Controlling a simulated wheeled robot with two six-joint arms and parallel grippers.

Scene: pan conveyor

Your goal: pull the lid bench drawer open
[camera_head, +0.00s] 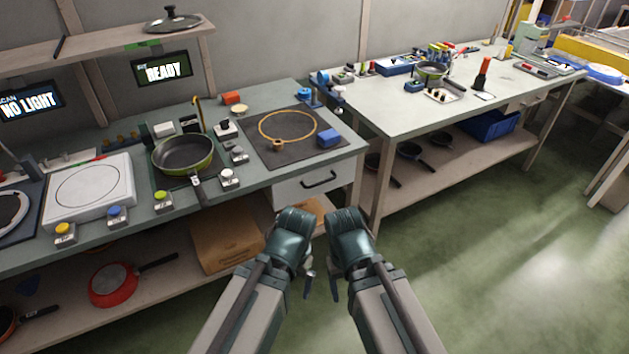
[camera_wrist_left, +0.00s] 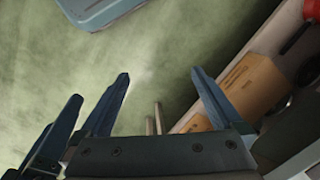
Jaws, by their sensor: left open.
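The lid bench drawer (camera_head: 292,190) is a pale front under the right end of the near bench, with a dark bar handle (camera_head: 319,181). It looks shut, its front flush with the bench. My left gripper (camera_head: 309,285) points down in front of and below the drawer, apart from the handle. In the left wrist view its fingers (camera_wrist_left: 160,78) are spread with nothing held between them. My right gripper (camera_head: 334,287) hangs just beside the left one, also pointing down; its jaw opening is too small to make out.
A cardboard box (camera_head: 228,238) and a red pan (camera_head: 113,285) sit on the lower shelf. A green pan (camera_head: 183,155) and a dark mat (camera_head: 262,150) lie on the bench top. A second table (camera_head: 400,118) stands to the right. The green floor (camera_head: 480,250) at right is clear.

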